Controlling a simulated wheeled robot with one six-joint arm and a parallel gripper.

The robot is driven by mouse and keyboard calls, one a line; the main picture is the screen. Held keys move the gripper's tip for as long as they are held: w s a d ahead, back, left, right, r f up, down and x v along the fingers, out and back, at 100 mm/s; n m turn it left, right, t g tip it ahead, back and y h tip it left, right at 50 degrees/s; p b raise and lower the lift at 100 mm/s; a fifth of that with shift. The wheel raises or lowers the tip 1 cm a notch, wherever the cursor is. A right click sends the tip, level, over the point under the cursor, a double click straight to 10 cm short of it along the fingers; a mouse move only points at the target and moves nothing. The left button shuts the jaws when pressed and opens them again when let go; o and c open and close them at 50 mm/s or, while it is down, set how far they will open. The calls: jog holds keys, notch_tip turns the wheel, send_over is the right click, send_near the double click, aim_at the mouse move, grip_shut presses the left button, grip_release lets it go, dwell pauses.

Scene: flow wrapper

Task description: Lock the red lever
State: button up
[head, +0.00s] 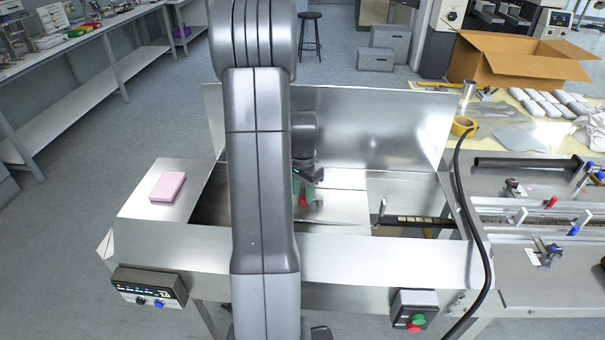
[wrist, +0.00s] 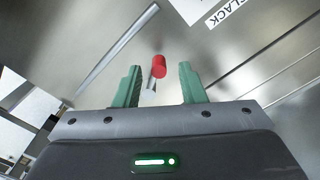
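The red lever (wrist: 159,66) shows in the wrist view as a red knob on a short metal stem, set against a bare metal surface. My gripper (wrist: 158,84) is open, with its two green fingers apart on either side of the lever's stem. The red knob lies beyond the fingertips, and neither finger appears to touch it. In the head view the red knob (head: 303,200) shows just below my gripper (head: 302,185), inside the metal machine, partly hidden by my arm. The lever's base is hidden.
A metal panel (head: 375,130) stands upright behind the machine's opening. A pink block (head: 167,187) lies on the left metal top. A black cable (head: 466,200) hangs at the right. A label reading "SLACK" (wrist: 228,12) is near the lever.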

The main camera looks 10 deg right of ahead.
aim_at(303, 198)
notch_tip(303, 198, up, 13)
jog(key=shift+f, duration=0.2)
dwell(0.3)
notch_tip(303, 198, down, 13)
jog(key=shift+f, duration=0.2)
jog(key=shift+s+f, duration=0.1)
jog(key=shift+f, duration=0.15)
jog(key=shift+s+n, duration=0.1)
jog(key=shift+n, duration=0.2)
